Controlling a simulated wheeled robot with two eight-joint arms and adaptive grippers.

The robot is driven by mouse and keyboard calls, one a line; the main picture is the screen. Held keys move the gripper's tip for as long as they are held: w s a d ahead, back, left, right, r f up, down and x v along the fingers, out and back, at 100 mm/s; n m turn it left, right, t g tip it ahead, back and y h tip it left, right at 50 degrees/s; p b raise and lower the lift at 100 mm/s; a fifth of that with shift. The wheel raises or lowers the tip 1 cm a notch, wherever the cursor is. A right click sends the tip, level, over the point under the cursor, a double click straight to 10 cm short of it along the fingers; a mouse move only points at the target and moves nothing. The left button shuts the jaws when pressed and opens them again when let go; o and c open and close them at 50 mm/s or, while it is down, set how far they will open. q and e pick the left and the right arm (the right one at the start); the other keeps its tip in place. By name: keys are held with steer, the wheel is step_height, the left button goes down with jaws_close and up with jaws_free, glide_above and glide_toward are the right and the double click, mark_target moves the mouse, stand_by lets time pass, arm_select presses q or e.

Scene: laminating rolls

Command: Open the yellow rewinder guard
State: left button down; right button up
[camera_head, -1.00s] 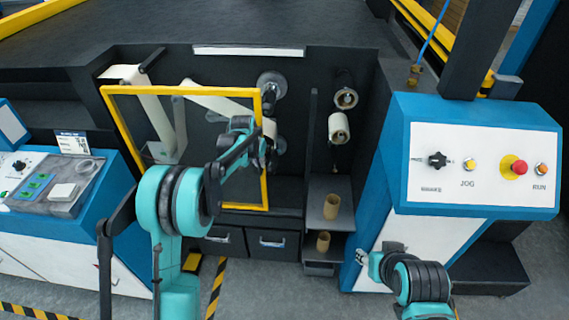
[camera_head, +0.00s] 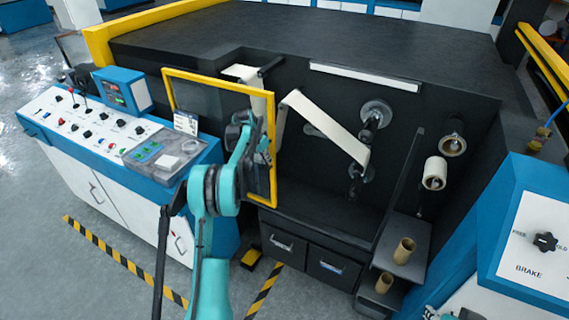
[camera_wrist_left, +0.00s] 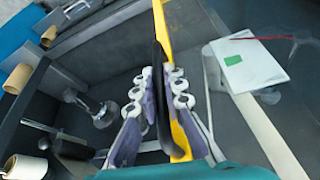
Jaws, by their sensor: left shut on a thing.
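The rewinder guard (camera_head: 220,82) is a yellow-framed clear panel, swung partly outward at the left of the black machine bay. My left gripper (camera_head: 264,148) is at its right upright. In the left wrist view, the fingers of my left gripper (camera_wrist_left: 159,80) lie on both sides of a black strip, likely the handle, along the guard's yellow edge (camera_wrist_left: 161,18), and are shut on it. My own arm hides part of the panel in the head view.
A white web (camera_head: 330,128) and spindles (camera_head: 376,114) are uncovered right of the guard. Cardboard cores (camera_head: 404,250) stand on shelves. A control console (camera_head: 90,125) is close on the left. A blue brake panel (camera_head: 535,240) stands at the right.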

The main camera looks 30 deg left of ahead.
mark_target(257, 154)
arm_select(q)
steer(key=shift+a, duration=2.15)
steer(key=c, duration=1.6)
jaws_free()
steer(key=shift+r, duration=0.1)
steer(key=v, duration=1.1)
steer(key=shift+r, duration=0.35)
steer(key=shift+s, duration=0.15)
